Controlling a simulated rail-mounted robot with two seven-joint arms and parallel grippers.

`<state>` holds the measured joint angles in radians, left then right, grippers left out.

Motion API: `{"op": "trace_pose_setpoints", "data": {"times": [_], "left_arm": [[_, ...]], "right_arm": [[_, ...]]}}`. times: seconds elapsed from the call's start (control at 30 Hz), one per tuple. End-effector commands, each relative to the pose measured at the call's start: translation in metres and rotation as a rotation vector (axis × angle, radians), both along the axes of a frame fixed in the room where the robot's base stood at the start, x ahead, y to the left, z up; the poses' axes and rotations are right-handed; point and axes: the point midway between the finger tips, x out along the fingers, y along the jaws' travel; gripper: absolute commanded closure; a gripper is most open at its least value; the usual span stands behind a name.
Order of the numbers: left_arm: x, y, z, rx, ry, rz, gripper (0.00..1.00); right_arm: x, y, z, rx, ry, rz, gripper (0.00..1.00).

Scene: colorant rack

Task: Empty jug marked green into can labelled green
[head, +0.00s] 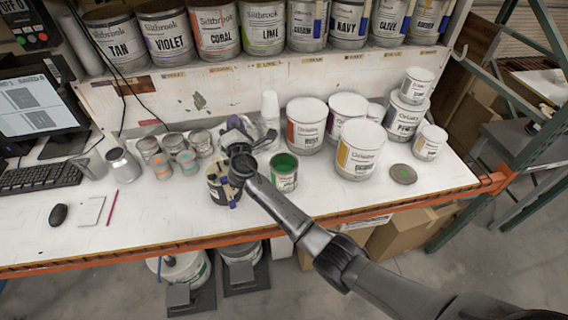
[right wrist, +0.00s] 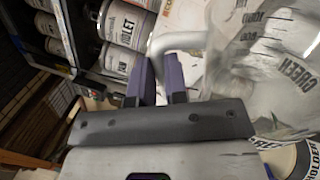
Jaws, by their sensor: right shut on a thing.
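My right gripper (head: 240,150) is shut on the handle of a clear jug above the bench. In the right wrist view the jug (right wrist: 235,75) fills the right side, with GREEN lettering on its wall and its handle between the purple finger pads (right wrist: 160,80). In the head view the gripper and arm mostly hide the jug. I cannot tell its exact tilt or how much it holds. An open can (head: 284,182) with green inside stands just right of the gripper; its label is too small to read. My left gripper is not in view.
A dark holder can (head: 214,190) with blue-handled tools stands under the gripper. Small tins (head: 187,161) stand to the left. Large white-lidded cans (head: 358,155) stand to the right, near a loose lid (head: 403,174).

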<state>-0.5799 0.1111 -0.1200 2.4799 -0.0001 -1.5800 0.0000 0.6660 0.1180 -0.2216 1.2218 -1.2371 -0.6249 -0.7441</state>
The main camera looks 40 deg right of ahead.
Motion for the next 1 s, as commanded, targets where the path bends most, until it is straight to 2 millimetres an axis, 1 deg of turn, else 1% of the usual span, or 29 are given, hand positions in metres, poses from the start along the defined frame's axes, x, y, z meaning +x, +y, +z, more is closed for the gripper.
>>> {"op": "trace_pose_setpoints", "data": {"times": [0.6,1.0], "left_arm": [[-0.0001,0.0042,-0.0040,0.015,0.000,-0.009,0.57],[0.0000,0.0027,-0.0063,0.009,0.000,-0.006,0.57]], "right_arm": [[-0.0031,-0.0047,0.0007,0.040,-0.026,0.000,1.00],[-0.0053,-0.0086,0.0007,0.067,-0.043,0.000,1.00]]}}
